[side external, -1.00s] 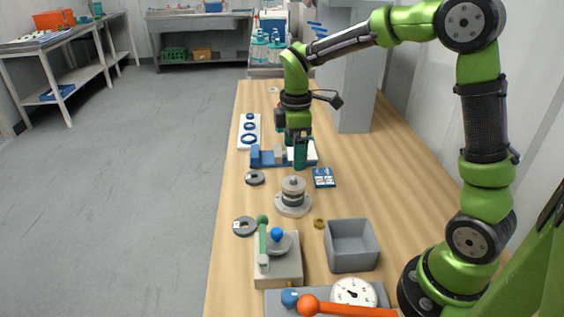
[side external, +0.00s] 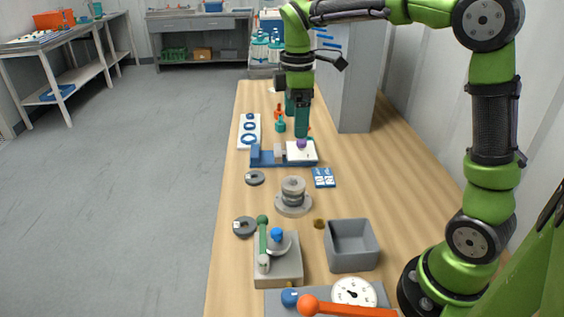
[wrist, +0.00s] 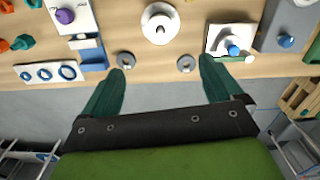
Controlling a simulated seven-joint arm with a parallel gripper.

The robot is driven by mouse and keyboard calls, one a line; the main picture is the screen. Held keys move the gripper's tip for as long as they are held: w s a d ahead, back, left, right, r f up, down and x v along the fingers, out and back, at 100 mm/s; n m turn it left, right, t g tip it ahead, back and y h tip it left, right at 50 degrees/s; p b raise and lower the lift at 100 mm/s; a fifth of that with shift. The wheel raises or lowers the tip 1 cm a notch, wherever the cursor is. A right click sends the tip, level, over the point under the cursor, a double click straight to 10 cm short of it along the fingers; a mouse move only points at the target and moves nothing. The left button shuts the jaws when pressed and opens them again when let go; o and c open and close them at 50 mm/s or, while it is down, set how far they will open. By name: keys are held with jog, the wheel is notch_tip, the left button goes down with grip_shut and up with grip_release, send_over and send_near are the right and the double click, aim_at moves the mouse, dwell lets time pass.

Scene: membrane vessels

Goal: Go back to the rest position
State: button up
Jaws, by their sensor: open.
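My gripper (side external: 297,115) hangs above the blue fixture with the white block (side external: 302,151) in the side external view. In the wrist view my gripper (wrist: 160,70) has its two green fingers spread wide with nothing between them. A purple knob (side external: 301,143) sits on the white block; it also shows in the wrist view (wrist: 65,16). The fingertips show just above the knob in the side external view, but whether they touch it cannot be told there; in the wrist view they are apart from it.
A white board with blue rings (side external: 249,132) lies at the table's left edge. A stacked metal vessel (side external: 293,196), a clamp fixture (side external: 278,259), a grey bin (side external: 352,245) and a gauge (side external: 354,292) stand nearer. Green and orange pieces (side external: 280,122) stand behind the fixture. The table's right side is clear.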

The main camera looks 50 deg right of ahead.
jog(key=s+a+m+t+y, duration=0.1)
jog(key=s+a+m+t, duration=0.1)
jog(key=s+m, duration=0.5)
jog(key=s+a+m+t+y, duration=0.1)
jog(key=s+a+m+t, duration=0.2)
jog(key=s+m+t, duration=0.2)
jog(key=s+m, duration=0.2)
jog(key=s, duration=0.2)
jog(key=shift+s+a+r, duration=0.25)
jog(key=shift+s, duration=0.1)
